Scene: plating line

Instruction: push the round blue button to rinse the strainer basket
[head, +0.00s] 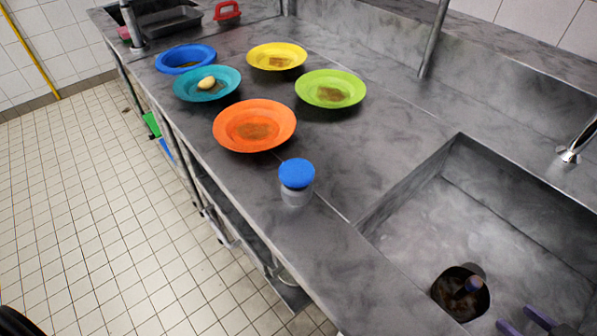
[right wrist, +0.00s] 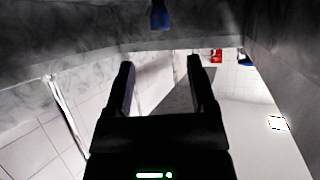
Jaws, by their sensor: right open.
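The round blue button (head: 297,173) sits on a short grey base on the steel counter, left of the sink. The strainer basket (head: 455,302) looks like the dark round thing in the sink floor, with brown matter in it and a purplish knob-like piece at its edge. My right gripper (head: 524,322) shows only as two purple fingertips at the bottom right, over the sink and well away from the button. In the right wrist view, its two dark fingers (right wrist: 163,82) are apart with nothing between them. My left gripper is out of view.
An orange plate (head: 233,134) stands just behind the button, with several other coloured plates beyond. The steel sink (head: 430,215) has raised edges, and a tap (head: 570,154) stands at its right. Bare counter (head: 290,245) lies in front of the button.

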